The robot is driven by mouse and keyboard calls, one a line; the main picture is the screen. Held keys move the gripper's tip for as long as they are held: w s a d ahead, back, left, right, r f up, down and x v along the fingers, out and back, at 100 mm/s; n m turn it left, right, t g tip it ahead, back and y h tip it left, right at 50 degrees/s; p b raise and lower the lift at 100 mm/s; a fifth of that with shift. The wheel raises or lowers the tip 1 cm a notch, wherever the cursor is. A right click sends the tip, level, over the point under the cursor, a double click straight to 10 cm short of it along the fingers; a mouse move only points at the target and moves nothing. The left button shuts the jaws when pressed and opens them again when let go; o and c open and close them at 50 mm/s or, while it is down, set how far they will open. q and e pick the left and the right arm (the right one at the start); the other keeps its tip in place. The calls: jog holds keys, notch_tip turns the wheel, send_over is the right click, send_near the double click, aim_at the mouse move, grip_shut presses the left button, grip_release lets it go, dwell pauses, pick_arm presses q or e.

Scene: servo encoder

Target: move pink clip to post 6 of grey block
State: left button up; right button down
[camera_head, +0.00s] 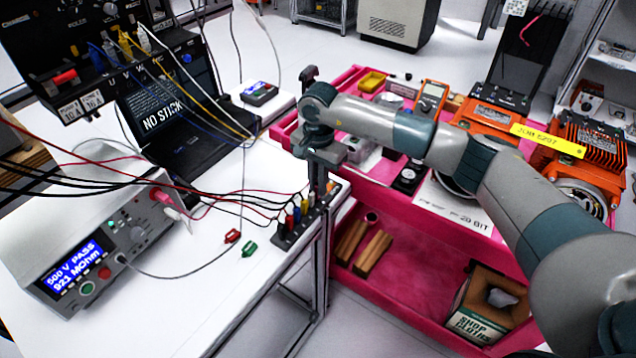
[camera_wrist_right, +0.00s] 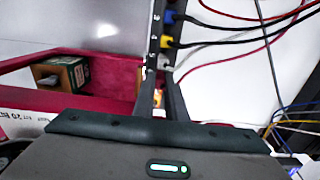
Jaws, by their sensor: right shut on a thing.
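The grey block (camera_head: 291,232) is a narrow dark strip at the right edge of the white table, with blue, yellow, red and other clips along it. It also shows in the wrist view (camera_wrist_right: 153,48), with small white numbers and blue, black-yellow and white plugs. My right gripper (camera_head: 318,195) points down at the block's far end and is shut. In the wrist view its fingertips (camera_wrist_right: 161,76) meet beside the block, where a red lead ends. The pink clip itself is mostly hidden by the fingers, and its colour is not clear. My left gripper is not in view.
Several leads cross from the tester (camera_head: 90,250). The pink cart (camera_head: 400,290) stands close to the right, holding a shop cloths box (camera_head: 478,318).

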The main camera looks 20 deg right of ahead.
jog(key=shift+b, duration=0.4)
dwell(0.3)
jog(key=shift+f, duration=0.15)
dwell(0.4)
jog(key=c, duration=1.7)
grip_release()
jog(key=shift+r+p, duration=0.65)
jog(key=shift+r, duration=2.85)
